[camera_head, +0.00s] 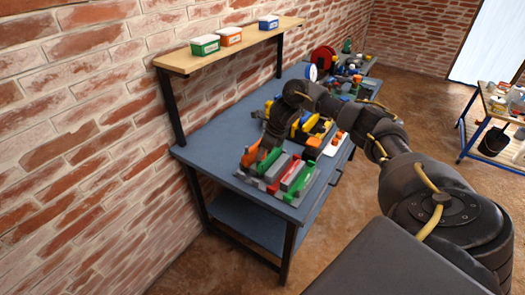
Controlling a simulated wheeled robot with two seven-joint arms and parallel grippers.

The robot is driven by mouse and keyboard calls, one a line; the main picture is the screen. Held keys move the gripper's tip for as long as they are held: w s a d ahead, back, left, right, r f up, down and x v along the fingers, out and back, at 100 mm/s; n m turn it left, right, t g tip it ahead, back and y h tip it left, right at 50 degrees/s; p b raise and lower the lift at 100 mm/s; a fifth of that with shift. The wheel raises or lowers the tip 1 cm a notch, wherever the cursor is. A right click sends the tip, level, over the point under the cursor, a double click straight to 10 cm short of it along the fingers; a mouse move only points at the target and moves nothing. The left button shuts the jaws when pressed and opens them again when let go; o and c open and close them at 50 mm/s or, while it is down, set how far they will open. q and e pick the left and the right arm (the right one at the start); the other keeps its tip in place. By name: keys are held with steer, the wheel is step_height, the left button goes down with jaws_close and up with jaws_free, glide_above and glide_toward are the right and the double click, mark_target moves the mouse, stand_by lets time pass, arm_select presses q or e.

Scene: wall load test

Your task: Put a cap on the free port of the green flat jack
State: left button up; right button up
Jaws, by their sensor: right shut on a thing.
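My right arm reaches in from the right over the blue-grey workbench (213,150). Its gripper (268,146) points down at the back edge of a group of coloured parts near the bench's front end. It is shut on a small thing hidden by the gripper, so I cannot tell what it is. Long green pieces (300,180) lie in that group beside red and grey ones. I cannot make out which is the green flat jack, nor its ports or a cap. My left gripper is not in view.
A wooden shelf (180,62) above the bench holds a green box (205,45), an orange box (229,36) and a blue box (268,22). Yellow and orange items crowd the bench beyond the gripper. A trolley (470,105) stands at the right. The bench's left strip is clear.

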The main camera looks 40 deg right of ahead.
steer(key=o, duration=1.3)
steer(key=shift+o, duration=0.2)
steer(key=shift+r+p, duration=2.8)
steer(key=shift+r, duration=1.25)
